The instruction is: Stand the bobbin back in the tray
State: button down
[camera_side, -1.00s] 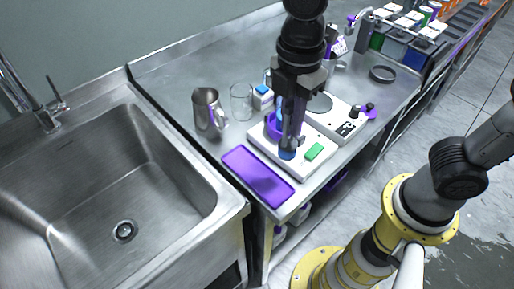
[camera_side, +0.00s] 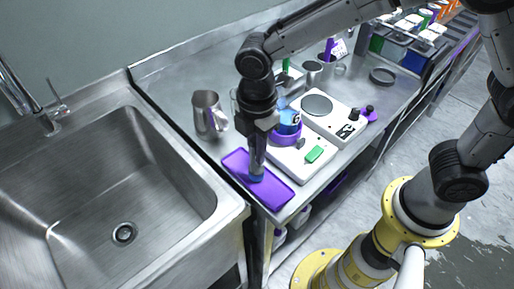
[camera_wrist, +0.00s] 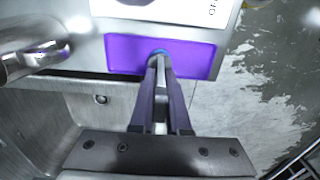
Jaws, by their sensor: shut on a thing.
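The purple tray (camera_side: 278,192) lies flat at the front edge of the steel bench, and it also shows in the wrist view (camera_wrist: 198,55). My gripper (camera_side: 257,172) points down over the tray's middle, with its fingers (camera_wrist: 159,62) close together. It is shut on a small blue piece, the bobbin (camera_side: 257,178), which shows only in part below the fingertips and also in the wrist view (camera_wrist: 158,51). The bobbin is at or just above the tray floor; I cannot tell whether it touches.
A white hotplate (camera_side: 305,165) with a green patch stands right behind the tray, bearing a blue vessel (camera_side: 289,121) in a purple ring (camera_side: 286,137). A second white device (camera_side: 337,120) is beyond. A metal jug (camera_side: 207,112) stands behind left. The sink (camera_side: 120,190) is left.

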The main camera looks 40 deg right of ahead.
jog(key=shift+f, duration=0.2)
jog(key=c, duration=0.9)
grip_release()
jog(key=shift+r, duration=0.15)
notch_tip(320, 180, up, 12)
jog(key=shift+r, duration=0.15)
